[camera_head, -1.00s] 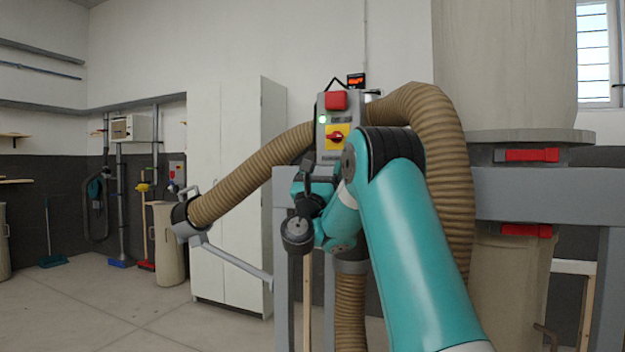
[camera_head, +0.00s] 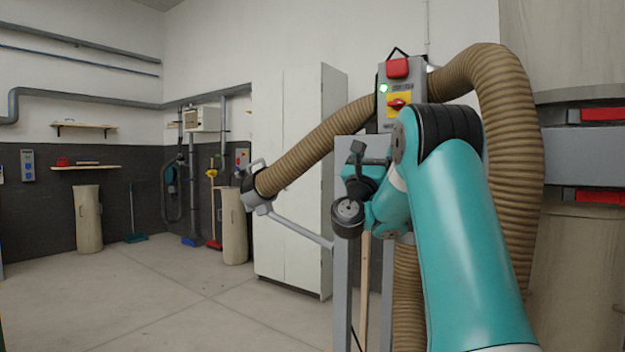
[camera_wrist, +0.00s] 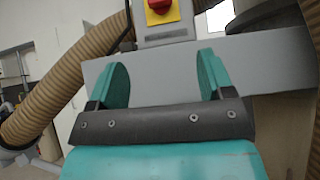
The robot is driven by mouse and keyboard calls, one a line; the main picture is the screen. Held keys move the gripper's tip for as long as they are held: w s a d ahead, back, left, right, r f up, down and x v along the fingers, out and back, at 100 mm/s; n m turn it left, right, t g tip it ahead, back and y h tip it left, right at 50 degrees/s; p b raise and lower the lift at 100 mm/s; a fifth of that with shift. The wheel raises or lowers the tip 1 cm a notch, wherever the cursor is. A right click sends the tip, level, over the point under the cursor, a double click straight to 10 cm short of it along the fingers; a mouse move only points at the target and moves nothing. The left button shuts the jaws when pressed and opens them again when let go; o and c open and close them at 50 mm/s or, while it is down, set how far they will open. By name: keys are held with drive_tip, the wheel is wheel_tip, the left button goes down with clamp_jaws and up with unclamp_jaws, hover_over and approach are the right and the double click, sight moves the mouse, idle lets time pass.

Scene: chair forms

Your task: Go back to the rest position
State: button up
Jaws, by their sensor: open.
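My gripper shows in the wrist view (camera_wrist: 161,78) with its two teal fingers wide apart and nothing between them. Behind the fingers is a plain grey panel of the machine frame (camera_wrist: 150,62). In the head view my teal arm reaches up on the right and folds down. The end of the arm is in front of the frame, and the fingers are hard to make out there. A control box (camera_head: 401,95) with a red button, a yellow-and-red switch and a lit green light is above and behind it.
A ribbed brown hose (camera_head: 320,143) runs left from the machine to a metal nozzle (camera_head: 258,196). A white cabinet (camera_head: 285,180) stands behind it. Brooms, bins (camera_head: 88,220) and shelves (camera_head: 84,126) line the back wall. The floor at left (camera_head: 140,300) is clear.

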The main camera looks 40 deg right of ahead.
drive_tip(key=w+a+n+t+y, duration=0.4)
drive_tip(key=a+n+t+y, duration=0.3)
drive_tip(key=a+n+y, duration=0.4)
drive_tip(key=w+a+n+t+y, duration=0.4)
drive_tip(key=a+n+t+y, duration=0.35)
drive_tip(key=n, duration=0.55)
drive_tip(key=w+a+n+t+y, duration=0.4)
drive_tip(key=a+n+t+y, duration=0.2)
drive_tip(key=a+n+y, duration=0.5)
drive_tip(key=s+a+f+n+g+y, duration=0.2)
drive_tip(key=a+f+n+g+y, duration=0.45)
drive_tip(key=a+n, duration=0.35)
drive_tip(key=s+a+f+n+g, duration=0.8)
drive_tip(key=s+a+f+g, duration=0.2)
drive_tip(key=s+a+f, duration=0.15)
drive_tip(key=s+d+f+n+g+h, duration=0.25)
drive_tip(key=s+f+g, duration=0.2)
drive_tip(key=s, duration=0.35)
drive_tip(key=s+d+f+n+g+h, duration=0.1)
drive_tip(key=s+f+n+g+h, duration=0.3)
drive_tip(key=s, duration=0.4)
wheel_tip(320, 180, up, 13)
drive_tip(key=y+p, duration=0.1)
drive_tip(key=p, duration=1.3)
